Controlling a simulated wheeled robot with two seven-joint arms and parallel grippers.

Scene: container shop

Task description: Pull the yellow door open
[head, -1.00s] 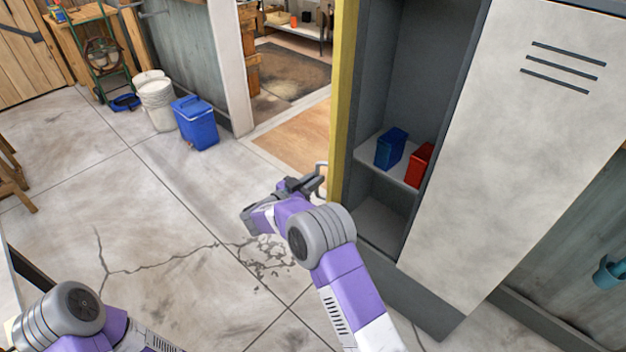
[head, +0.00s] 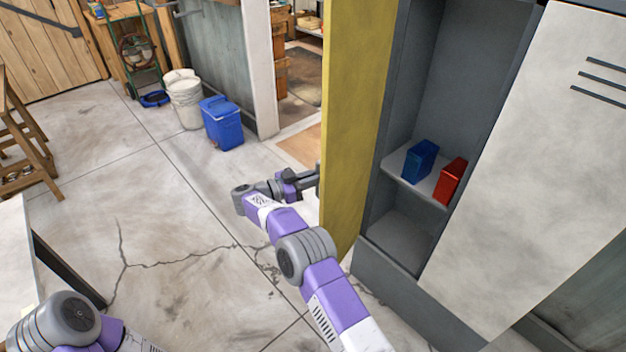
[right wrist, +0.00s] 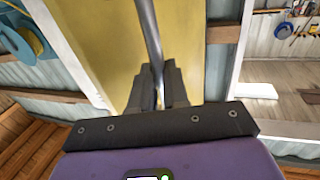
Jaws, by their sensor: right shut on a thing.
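The yellow door (head: 352,110) of the grey locker stands swung open, with its broad yellow face turned partly toward me in the head view. My right gripper (head: 314,180) is at the door's left side, and its fingertips are partly hidden there. In the right wrist view my right gripper (right wrist: 158,88) is shut on the door's grey bar handle (right wrist: 149,35), with the yellow door (right wrist: 95,45) behind it. The open locker compartment (head: 440,80) shows a dark blue box (head: 420,161) and a red box (head: 450,181) on a shelf. My left gripper is out of view.
A closed white locker door (head: 545,150) is to the right of the opening. A blue bin (head: 222,124) and a white bucket (head: 185,100) stand at the back left. A wooden stool (head: 28,150) is at the left. The concrete floor between is clear.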

